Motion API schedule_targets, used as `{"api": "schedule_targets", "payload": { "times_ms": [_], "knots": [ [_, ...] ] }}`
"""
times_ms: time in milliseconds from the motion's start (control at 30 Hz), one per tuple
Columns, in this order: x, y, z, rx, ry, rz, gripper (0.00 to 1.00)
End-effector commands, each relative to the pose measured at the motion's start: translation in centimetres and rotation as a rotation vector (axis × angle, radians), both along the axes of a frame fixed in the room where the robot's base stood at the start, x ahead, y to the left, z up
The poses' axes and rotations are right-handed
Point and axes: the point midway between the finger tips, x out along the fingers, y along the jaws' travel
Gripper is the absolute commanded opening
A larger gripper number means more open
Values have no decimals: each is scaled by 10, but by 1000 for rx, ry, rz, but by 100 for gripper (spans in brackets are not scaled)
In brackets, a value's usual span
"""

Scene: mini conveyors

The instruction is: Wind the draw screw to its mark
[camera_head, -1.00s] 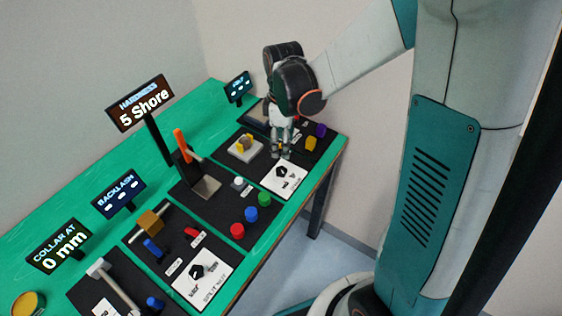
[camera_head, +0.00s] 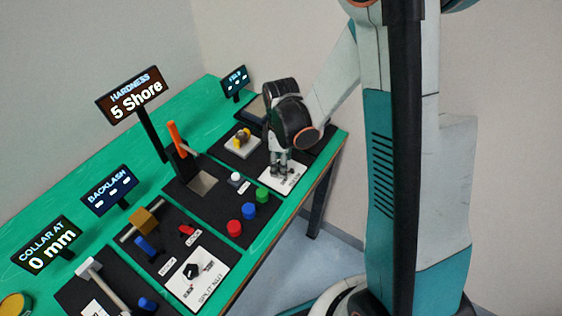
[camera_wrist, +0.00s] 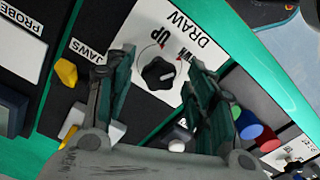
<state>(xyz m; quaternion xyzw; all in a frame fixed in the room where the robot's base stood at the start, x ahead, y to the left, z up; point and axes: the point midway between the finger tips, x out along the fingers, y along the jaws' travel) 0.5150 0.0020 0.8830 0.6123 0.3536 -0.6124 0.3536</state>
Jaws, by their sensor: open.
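The draw screw's black lobed knob (camera_wrist: 158,73) sits on a white card (camera_wrist: 140,50) lettered DRAW. A pale pointer line shows on the knob, and a curved line runs round its left side. A small red mark (camera_wrist: 181,56) with lettering stands close beside the knob. My gripper (camera_wrist: 160,60) is open, with one finger on each side of the knob in the wrist view; I cannot tell its height above it. In the head view my gripper (camera_head: 280,170) points down over the white card (camera_head: 289,184), and the knob is hidden behind it.
Red (camera_head: 234,228), blue (camera_head: 249,211) and green (camera_head: 263,195) buttons stand on the neighbouring panel. A yellow piece (camera_wrist: 66,72) lies near the JAWS label. An orange-handled lever (camera_head: 174,138) and display signs, one reading 5 Shore (camera_head: 136,97), rise from the green table (camera_head: 75,150).

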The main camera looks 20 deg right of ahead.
Motion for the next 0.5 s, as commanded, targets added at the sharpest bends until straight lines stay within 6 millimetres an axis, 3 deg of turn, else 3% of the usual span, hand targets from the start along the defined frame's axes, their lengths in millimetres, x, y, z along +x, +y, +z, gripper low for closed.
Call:
{"api": "schedule_targets", "payload": {
  "times_ms": [67, 267, 500],
  "knots": [
    [0, 0, 0, 0, 0, 0, 50],
    [0, 0, 0, 0, 0, 0, 6],
    [0, 0, 0, 0, 0, -8, 6]
  ]
}}
